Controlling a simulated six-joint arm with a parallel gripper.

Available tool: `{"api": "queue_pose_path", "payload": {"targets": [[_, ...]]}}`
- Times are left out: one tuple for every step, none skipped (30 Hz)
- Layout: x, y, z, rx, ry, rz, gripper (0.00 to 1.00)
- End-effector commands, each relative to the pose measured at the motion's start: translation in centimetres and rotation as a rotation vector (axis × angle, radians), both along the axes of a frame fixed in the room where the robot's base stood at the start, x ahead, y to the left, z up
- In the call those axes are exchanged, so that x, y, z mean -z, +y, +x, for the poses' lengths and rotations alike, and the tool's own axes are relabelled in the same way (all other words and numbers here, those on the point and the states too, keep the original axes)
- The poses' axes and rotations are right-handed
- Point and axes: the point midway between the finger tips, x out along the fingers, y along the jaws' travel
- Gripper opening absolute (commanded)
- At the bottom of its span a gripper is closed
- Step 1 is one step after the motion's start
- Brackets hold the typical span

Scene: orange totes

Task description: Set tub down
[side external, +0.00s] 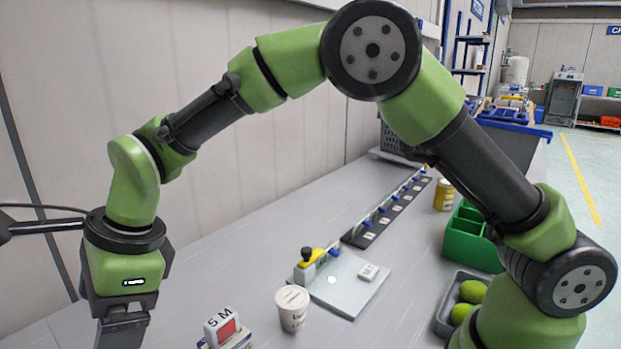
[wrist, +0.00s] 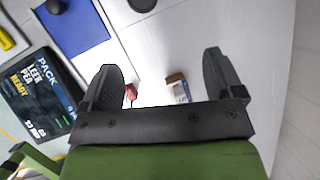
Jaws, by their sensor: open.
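A white tub (side external: 292,308) with a pale lid stands upright on the grey table, near the front middle of the side view. My gripper (side external: 122,335) is at the lower left of that view, well left of the tub and apart from it; its fingertips are cut off by the frame edge. In the wrist view my gripper (wrist: 163,70) has its two dark fingers spread wide, with nothing held between them.
A block marked "5 M" (side external: 222,328) stands left of the tub. Behind are a pale board (side external: 345,286), a black strip (side external: 385,215), a yellow can (side external: 444,195) and a green bin (side external: 468,240). A dark tray (side external: 447,306) holds green fruit. A screen (wrist: 42,95) shows in the wrist view.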

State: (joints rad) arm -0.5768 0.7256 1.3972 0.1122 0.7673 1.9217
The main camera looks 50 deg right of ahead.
Motion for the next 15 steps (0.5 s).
{"api": "queue_pose_path", "payload": {"targets": [[-2.7, -2.2, -0.1, -0.059, -0.063, -0.013, 0.87], [-4.0, -3.5, -0.3, -0.106, -0.100, -0.027, 0.87], [-5.7, -5.3, -0.8, -0.168, -0.149, -0.051, 0.87], [-6.8, -6.6, -1.3, -0.217, -0.185, -0.069, 0.87], [-7.9, -7.8, -1.8, -0.263, -0.222, -0.089, 0.87], [-9.2, -9.5, -2.7, -0.326, -0.269, -0.117, 0.87], [-10.1, -10.7, -3.4, -0.373, -0.305, -0.142, 0.87], [-10.9, -11.9, -4.2, -0.419, -0.339, -0.167, 0.87], [-11.8, -13.4, -5.4, -0.482, -0.384, -0.204, 0.87], [-12.4, -14.5, -6.4, -0.529, -0.416, -0.232, 0.87], [-12.9, -15.6, -7.4, -0.575, -0.448, -0.262, 0.87], [-13.5, -16.9, -8.7, -0.638, -0.488, -0.304, 0.87], [-13.8, -17.8, -9.8, -0.683, -0.516, -0.337, 0.87], [-14.0, -18.7, -10.9, -0.730, -0.544, -0.373, 0.87], [-14.1, -19.7, -12.4, -0.792, -0.576, -0.419, 0.87]]}}
